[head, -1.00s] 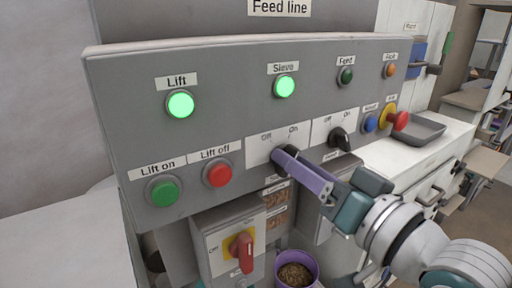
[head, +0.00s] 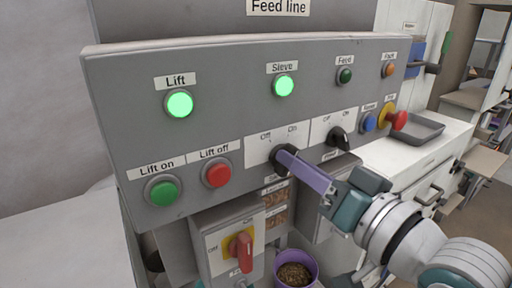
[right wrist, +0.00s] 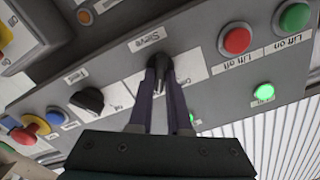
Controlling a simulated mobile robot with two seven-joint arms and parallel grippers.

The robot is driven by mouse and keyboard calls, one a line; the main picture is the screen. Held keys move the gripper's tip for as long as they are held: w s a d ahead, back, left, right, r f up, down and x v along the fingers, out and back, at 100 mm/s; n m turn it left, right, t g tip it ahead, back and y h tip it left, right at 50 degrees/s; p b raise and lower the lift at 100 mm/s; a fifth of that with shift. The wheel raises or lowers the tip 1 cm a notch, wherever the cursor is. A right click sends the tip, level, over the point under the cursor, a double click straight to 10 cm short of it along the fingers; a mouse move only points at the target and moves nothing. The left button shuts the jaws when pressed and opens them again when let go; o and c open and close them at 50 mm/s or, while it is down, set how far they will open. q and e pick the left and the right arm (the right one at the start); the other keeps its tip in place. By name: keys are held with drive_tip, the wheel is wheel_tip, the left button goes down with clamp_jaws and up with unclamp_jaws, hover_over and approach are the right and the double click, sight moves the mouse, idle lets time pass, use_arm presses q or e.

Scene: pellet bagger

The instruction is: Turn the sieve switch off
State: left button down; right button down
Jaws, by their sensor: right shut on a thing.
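The sieve switch (head: 281,158) is a black rotary knob on a white plate marked Off and On, low in the middle of the grey panel. My right gripper (head: 288,156) is shut on this knob, its purple fingers on either side of it. The right wrist view shows the black knob (right wrist: 160,66) between the fingertips (right wrist: 160,76). The fingers hide much of the knob, so I cannot tell surely which way it points. The Sieve lamp (head: 285,86) above it glows green. My left gripper is not in view.
The Lift lamp (head: 180,104) also glows green; the Feed lamp (head: 345,76) is dark. A red Lift off button (head: 217,173) is left of the knob and the Feed switch (head: 339,139) right. A red-handled switch (head: 242,252) and a purple bucket (head: 313,262) are below.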

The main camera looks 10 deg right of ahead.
drive_tip(key=shift+n, duration=0.4)
drive_tip(key=n, duration=0.5)
drive_tip(key=n+p, duration=0.1)
drive_tip(key=n, duration=0.5)
drive_tip(key=shift+s+a, duration=0.1)
drive_tip(key=shift+a, duration=0.1)
idle(0.5)
drive_tip(key=c, duration=0.9)
unclamp_jaws()
drive_tip(key=shift+o, duration=0.2)
